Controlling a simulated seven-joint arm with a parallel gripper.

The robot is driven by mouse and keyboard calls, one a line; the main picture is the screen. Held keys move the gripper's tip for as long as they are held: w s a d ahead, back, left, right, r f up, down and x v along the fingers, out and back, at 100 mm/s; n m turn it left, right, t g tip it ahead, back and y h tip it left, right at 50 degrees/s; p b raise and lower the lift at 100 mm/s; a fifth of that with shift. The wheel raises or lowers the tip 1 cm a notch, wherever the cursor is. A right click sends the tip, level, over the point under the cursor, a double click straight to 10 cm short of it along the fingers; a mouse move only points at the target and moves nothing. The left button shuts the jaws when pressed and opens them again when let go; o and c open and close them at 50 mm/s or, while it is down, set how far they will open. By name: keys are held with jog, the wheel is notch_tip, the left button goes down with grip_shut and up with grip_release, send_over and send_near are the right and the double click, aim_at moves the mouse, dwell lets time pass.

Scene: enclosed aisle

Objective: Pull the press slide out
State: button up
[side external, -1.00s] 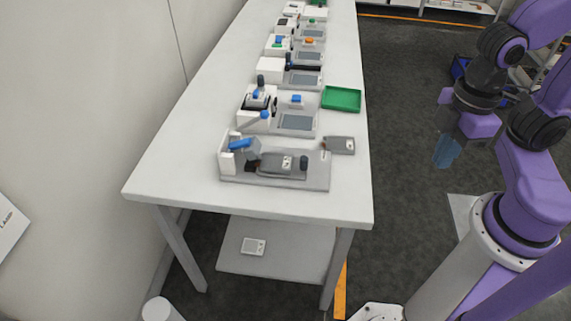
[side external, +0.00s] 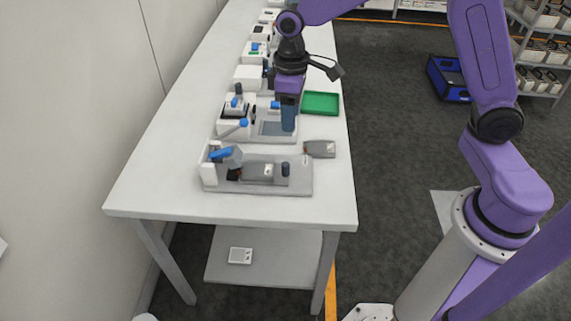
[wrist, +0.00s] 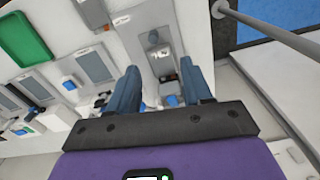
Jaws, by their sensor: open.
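The press (side external: 304,187) stands at the near end of the white bench, on a long grey base with a blue-ended lever (side external: 220,154) at its left. Its grey slide (side external: 254,180) lies along the base and has an upright dark knob (side external: 285,168) near its right end. My gripper (side external: 288,128) is above the bench, behind the press in the side view; its blue fingers point down. In the wrist view my gripper (wrist: 160,72) is open and empty, with the press between and beyond its fingers. The knob (wrist: 153,37) shows there, apart from both fingers.
A loose grey block (side external: 320,149) lies right of the press. A green tray (side external: 320,103) sits at the bench's right edge. A second fixture with a blue-knobbed lever (side external: 244,123) stands behind the press, with several more beyond. The bench front is clear.

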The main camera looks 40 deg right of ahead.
jog(key=w+f, duration=0.1)
jog(key=w, duration=0.1)
send_near(285, 164)
notch_tip(285, 164, down, 10)
jog(key=shift+d+f, duration=0.1)
jog(key=shift+f, duration=0.05)
dwell(0.4)
